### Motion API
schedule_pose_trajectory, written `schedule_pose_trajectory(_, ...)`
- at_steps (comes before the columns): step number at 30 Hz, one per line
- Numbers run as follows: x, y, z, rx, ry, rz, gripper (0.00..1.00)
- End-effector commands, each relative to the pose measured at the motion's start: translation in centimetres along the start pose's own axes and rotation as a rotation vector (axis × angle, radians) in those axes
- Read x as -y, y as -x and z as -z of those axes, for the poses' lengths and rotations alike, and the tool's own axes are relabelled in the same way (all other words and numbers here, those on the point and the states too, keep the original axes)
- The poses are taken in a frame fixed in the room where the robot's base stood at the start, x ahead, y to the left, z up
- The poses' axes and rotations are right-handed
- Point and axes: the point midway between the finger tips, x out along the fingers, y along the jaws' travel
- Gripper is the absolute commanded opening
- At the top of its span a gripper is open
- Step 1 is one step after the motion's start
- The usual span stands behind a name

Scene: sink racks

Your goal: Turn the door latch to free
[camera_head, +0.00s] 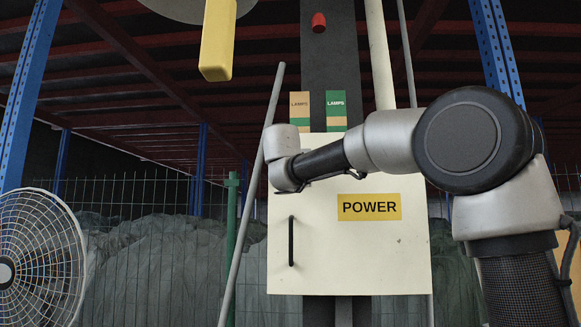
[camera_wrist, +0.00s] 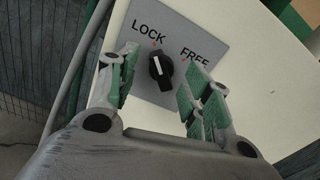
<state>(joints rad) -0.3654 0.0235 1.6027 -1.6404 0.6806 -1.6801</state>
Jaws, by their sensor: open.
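The door latch is a black knob (camera_wrist: 160,71) with a white pointer line, on a grey plate (camera_wrist: 184,38) marked LOCK and FREE. The pointer is turned toward the small red mark by LOCK. My gripper (camera_wrist: 163,76) is open, with one green-padded finger to each side of the knob; I cannot tell whether either pad touches it. The plate is on the cream cabinet door (camera_head: 350,262), which looks closed and has a black bar handle (camera_head: 291,241) and a yellow POWER label (camera_head: 369,207). In the head view my arm hides the knob, and my gripper cannot be made out.
A grey pole (camera_head: 248,205) leans just left of the cabinet. Two LAMPS boxes (camera_head: 300,108) (camera_head: 336,108) stand above it. A yellow block (camera_head: 217,40) hangs at upper left. A fan (camera_head: 38,262) stands at far left, before a wire fence. The space before the lower door is clear.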

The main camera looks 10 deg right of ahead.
Motion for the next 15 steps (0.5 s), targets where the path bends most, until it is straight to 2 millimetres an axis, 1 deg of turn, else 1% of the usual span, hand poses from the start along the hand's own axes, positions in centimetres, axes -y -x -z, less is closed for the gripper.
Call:
schedule_pose_trajectory(1,0.00,-0.55,0.07,-0.001,0.000,0.001,0.49)
schedule_pose_trajectory(4,0.05,-1.07,0.02,0.000,-0.001,0.001,0.49)
schedule_pose_trajectory(11,0.06,-1.19,0.02,-0.001,-0.002,0.000,0.49)
schedule_pose_trajectory(12,0.06,-1.19,0.03,-0.001,-0.002,0.000,0.48)
schedule_pose_trajectory(14,0.06,-1.18,0.03,-0.001,-0.002,0.000,0.37)
schedule_pose_trajectory(15,0.06,-1.18,0.04,-0.001,-0.002,0.000,0.29)
